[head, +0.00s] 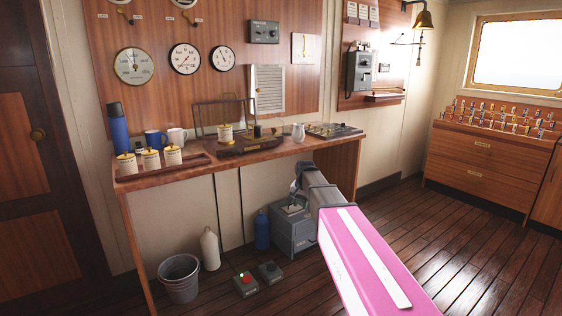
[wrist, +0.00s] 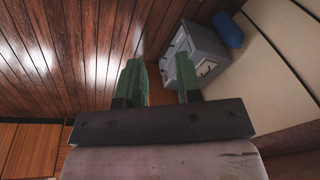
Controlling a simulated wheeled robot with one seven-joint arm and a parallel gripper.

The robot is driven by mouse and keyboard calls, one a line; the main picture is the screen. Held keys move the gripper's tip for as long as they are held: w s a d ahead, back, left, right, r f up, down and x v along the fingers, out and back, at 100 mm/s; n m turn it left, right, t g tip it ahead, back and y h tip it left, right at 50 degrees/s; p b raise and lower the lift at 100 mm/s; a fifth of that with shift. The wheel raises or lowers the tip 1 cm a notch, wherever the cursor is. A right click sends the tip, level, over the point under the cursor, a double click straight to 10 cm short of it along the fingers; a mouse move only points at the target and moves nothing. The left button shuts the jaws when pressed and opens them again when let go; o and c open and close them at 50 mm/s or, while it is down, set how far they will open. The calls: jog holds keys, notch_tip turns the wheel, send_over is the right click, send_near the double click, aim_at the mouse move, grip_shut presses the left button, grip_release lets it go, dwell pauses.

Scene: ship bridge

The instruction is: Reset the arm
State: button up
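My arm, with a pink and white casing, reaches forward from the lower right in the head view. My gripper (head: 297,187) is at its end, in front of the wooden desk's (head: 190,172) right part and above a grey box (head: 291,236) on the floor. In the wrist view my gripper (wrist: 158,66) shows two green fingers standing apart, with nothing seen between them. The grey box (wrist: 207,68) lies beyond the right finger, apart from it as far as I can tell.
On the desk stand a blue flask (head: 118,128), mugs, lidded jars and instruments. Under it are a bucket (head: 180,279), a white bottle (head: 210,249), a blue bottle (head: 262,231) and two button boxes. A wooden cabinet (head: 485,165) stands right. Floor between is clear.

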jog(key=s+d+f+n, duration=0.1)
jog(key=s+d+f, duration=0.2)
jog(key=s, duration=0.6)
jog(key=s+d+f+n+g, duration=0.1)
jog(key=s+d+f+n, duration=0.1)
jog(key=s+d+f, duration=0.2)
jog(key=s+d+f+n, duration=0.1)
jog(key=s+d+f, duration=0.2)
jog(key=s+f, duration=0.5)
jog(key=s, duration=0.6)
jog(key=shift+s+d+g+h, duration=0.15)
jog(key=shift+d+g+h, duration=0.05)
jog(key=shift+g+h, duration=0.2)
